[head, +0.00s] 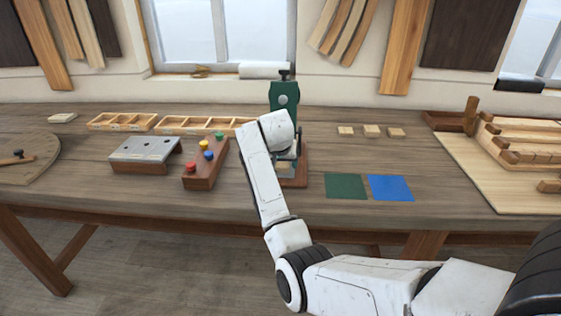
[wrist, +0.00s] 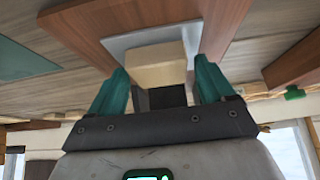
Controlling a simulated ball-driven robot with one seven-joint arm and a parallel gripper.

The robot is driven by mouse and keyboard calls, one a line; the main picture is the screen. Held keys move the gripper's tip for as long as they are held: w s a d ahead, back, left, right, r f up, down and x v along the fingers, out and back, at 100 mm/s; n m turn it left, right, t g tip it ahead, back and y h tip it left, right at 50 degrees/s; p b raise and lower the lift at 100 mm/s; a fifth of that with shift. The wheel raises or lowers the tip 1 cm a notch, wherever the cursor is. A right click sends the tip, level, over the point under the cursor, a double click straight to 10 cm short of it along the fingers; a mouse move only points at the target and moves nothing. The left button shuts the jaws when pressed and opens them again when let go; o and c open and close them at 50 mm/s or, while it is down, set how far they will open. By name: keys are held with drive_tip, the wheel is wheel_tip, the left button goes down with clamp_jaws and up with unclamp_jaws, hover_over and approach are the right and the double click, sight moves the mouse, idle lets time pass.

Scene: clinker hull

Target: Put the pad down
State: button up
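A pale wooden pad (wrist: 156,66) shows in the wrist view against a grey plate (wrist: 118,44) on a brown base. My gripper (wrist: 160,72) has its two teal fingers on either side of the pad. A narrow gap shows between the pad and the right finger; the left finger is very close to the pad's edge. Whether the pad rests fully on the plate is hard to tell. In the head view the pad (head: 287,167) is low at the green press (head: 284,97), partly hidden by my arm.
Several small wooden blocks (head: 371,131) lie right of the press. A green square (head: 345,186) and a blue square (head: 391,188) lie in front of them. A peg block (head: 206,163) and a grey-topped block (head: 146,154) stand to the left. A wooden assembly (head: 520,150) is far right.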

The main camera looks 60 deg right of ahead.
drive_tip(key=shift+o, duration=0.2)
drive_tip(key=shift+a+r, duration=0.15)
drive_tip(key=shift+r, duration=0.3)
drive_tip(key=v, duration=1.1)
drive_tip(key=shift+r, duration=0.1)
drive_tip(key=shift+c, duration=0.3)
idle(0.4)
